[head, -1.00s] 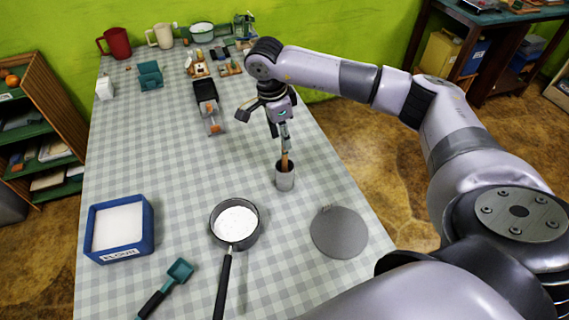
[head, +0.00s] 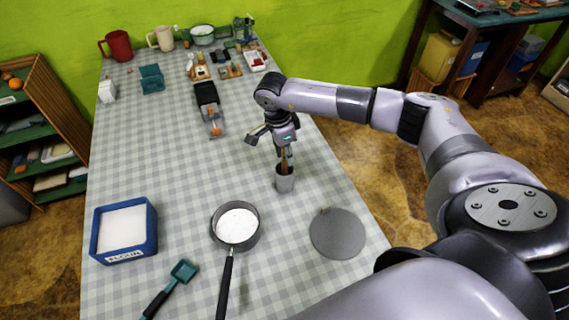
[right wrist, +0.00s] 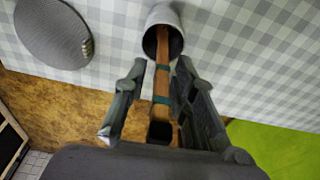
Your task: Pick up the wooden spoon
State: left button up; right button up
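The wooden spoon stands handle-up in a small grey cup (head: 285,182) near the right side of the table in the head view. Its brown handle (right wrist: 162,80), with teal bands, shows in the right wrist view coming out of the cup; its lower end is hidden inside. My right gripper (head: 286,158) is above the cup, pointing down. In the right wrist view its two fingers (right wrist: 160,70) are on either side of the handle, with gaps visible, so it is open around the spoon and not closed on it. My left gripper is not in view.
A saucepan with white contents (head: 237,226) and a round grey disc (head: 338,234) lie nearer, with a blue flour box (head: 125,231) and teal scoop (head: 183,271) to the left. A black-and-grey item (head: 208,105) lies behind. The table's right edge is close to the cup.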

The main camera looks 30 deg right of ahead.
grip_shut()
dwell(0.3)
